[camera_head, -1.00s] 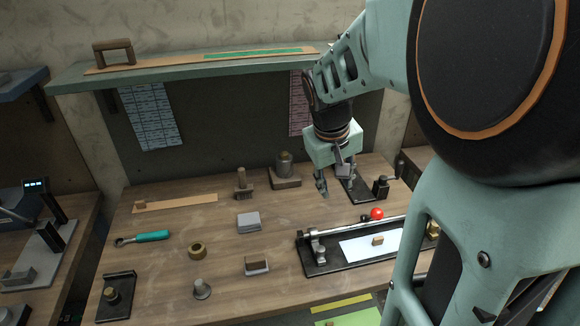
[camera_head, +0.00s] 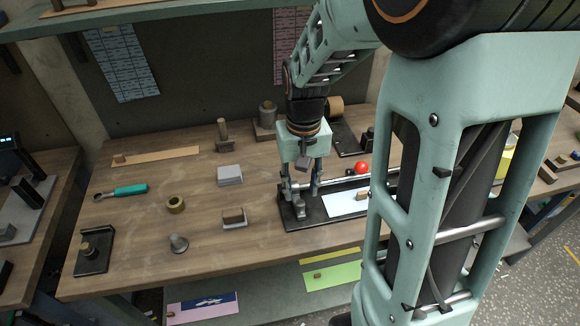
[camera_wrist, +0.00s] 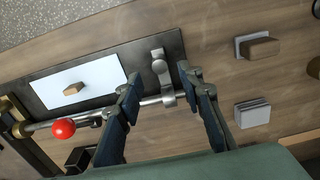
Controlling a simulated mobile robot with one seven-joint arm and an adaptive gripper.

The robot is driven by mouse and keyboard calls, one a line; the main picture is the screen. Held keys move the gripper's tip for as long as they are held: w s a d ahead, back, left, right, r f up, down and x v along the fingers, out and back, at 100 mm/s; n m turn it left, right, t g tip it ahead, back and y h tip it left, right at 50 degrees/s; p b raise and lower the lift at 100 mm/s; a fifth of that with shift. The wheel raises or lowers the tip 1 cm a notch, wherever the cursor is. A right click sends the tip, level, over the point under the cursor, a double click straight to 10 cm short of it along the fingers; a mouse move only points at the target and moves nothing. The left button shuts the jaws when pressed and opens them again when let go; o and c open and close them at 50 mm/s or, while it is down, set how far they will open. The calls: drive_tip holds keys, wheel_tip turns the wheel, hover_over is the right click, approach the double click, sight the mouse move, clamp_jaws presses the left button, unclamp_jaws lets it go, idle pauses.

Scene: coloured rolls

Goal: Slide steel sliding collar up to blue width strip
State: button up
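A pale blue-white strip (camera_head: 345,205) with a small wooden block lies on the black base of the rod fixture; it also shows in the wrist view (camera_wrist: 105,78). It looks like the blue width strip. The steel collar (camera_wrist: 168,97) sits on the fixture's rod, with an arm and round knob, apart from the strip's near end. My gripper (camera_head: 302,193) is over the left end of the fixture in the head view, pointing down. In the wrist view its fingers (camera_wrist: 160,74) are open on either side of the collar, with visible gaps. The head view mostly hides the collar behind the fingers.
A red ball (camera_head: 361,168) is by the rod at the strip's far side. Grey blocks (camera_head: 229,175), a brown ring (camera_head: 176,204) and a teal-handled tool (camera_head: 130,190) lie to the left. My arm covers the fixture's right end in the head view.

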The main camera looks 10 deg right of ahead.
sight(301, 203)
wheel_tip(301, 203, down, 5)
drive_tip(key=shift+f, duration=0.15)
clamp_jaws()
idle(0.4)
drive_tip(key=shift+d, duration=0.1)
